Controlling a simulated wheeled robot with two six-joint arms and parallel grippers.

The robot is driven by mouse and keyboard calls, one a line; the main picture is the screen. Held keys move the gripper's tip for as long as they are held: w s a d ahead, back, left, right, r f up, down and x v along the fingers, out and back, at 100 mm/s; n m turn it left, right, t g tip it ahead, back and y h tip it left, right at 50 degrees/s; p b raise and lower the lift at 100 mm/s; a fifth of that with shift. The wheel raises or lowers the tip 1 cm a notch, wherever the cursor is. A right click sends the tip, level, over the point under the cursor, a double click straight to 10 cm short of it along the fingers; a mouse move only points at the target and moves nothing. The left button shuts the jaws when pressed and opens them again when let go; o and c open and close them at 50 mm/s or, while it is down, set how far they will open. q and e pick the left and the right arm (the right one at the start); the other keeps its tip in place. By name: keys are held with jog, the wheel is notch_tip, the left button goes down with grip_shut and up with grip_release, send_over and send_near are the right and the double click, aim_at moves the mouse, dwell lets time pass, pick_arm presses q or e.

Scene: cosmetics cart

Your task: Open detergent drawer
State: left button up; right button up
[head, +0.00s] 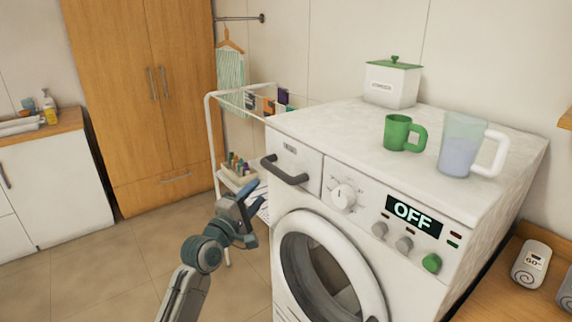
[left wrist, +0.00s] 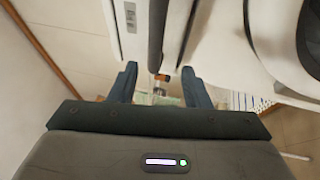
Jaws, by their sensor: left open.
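The detergent drawer (head: 308,168) is at the upper left of the washing machine's front. It looks shut, its face flush with the panel. Its dark bar handle (head: 284,172) sticks out from the front. My left gripper (head: 246,198) is open and empty, below and to the left of the handle and apart from it. In the left wrist view, the handle (left wrist: 157,35) lies ahead of my open left fingers (left wrist: 160,82), in line with the gap between them. The drawer front (left wrist: 130,18) also shows there. My right gripper is out of view.
The washing machine (head: 455,215) has a round door below and a display reading OFF. A green mug (head: 398,132), a clear jug (head: 462,146) and a white box (head: 391,84) stand on top. A white rack (head: 212,130) stands behind my left gripper. The floor at left is clear.

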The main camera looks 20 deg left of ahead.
aim_at(276, 171)
pick_arm(q)
jog(key=w, duration=0.1)
jog(key=w+d+r, duration=0.1)
jog(key=w+r, duration=0.1)
jog(key=w, duration=0.1)
jog(key=shift+d+p, duration=0.35)
jog(key=shift+p, duration=0.05)
jog(key=x, duration=0.5)
jog(key=shift+w+f+p, duration=0.2)
jog(key=shift+p, duration=0.1)
jog(key=shift+w, duration=0.1)
jog(key=shift+c, duration=0.9)
jog(key=c, duration=0.7)
grip_shut()
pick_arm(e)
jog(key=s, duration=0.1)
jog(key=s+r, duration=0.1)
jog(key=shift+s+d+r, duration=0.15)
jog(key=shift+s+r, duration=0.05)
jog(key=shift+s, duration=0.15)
